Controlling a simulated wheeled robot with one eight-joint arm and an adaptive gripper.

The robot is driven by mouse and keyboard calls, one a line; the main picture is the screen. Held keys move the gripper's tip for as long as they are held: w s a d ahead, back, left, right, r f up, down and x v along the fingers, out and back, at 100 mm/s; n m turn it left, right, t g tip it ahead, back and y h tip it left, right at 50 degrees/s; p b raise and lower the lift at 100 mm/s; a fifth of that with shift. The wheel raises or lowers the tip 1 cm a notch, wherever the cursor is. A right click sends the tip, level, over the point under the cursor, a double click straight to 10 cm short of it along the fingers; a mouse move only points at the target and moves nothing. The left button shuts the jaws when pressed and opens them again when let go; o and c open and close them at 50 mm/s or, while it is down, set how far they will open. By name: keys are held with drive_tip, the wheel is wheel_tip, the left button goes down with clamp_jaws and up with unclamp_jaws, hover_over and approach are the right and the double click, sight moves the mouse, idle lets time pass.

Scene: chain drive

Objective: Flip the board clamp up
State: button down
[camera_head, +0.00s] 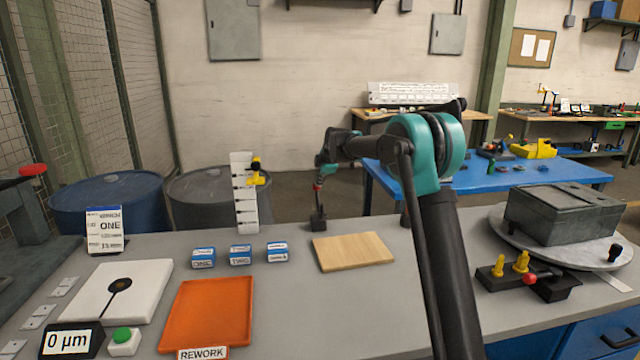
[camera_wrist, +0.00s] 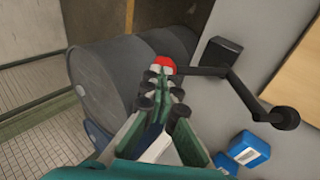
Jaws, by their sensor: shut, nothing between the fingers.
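The board clamp (camera_head: 318,222) stands on the grey bench at the back left corner of the wooden board (camera_head: 352,251). It has a black base, a thin upright part and a red tip. In the wrist view its black bent bar (camera_wrist: 243,88) runs from the red tip (camera_wrist: 163,62) toward a round black end near the board (camera_wrist: 302,75). My gripper (camera_head: 321,178) points down above the clamp. In the wrist view my gripper (camera_wrist: 163,74) is shut and empty, its fingertips at the red tip. I cannot tell whether they touch it.
Several blue-and-white boxes (camera_head: 240,255) and an orange tray (camera_head: 208,312) lie left of the board. A white stepped stand (camera_head: 243,195) is behind the boxes. A grey box (camera_head: 563,213) sits on a round plate at right. Bench in front of the board is clear.

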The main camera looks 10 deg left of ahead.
drive_tip(key=shift+w+a+f+g, duration=0.1)
drive_tip(key=shift+w+g, duration=0.15)
drive_tip(key=shift+w, duration=0.15)
drive_tip(key=shift+w+a+f+g, duration=0.1)
drive_tip(key=shift+w+g, duration=0.15)
drive_tip(key=shift+w, duration=0.1)
drive_tip(key=shift+w+a+f, duration=0.2)
drive_tip(key=shift+w+f, duration=0.15)
drive_tip(key=shift+w, duration=0.4)
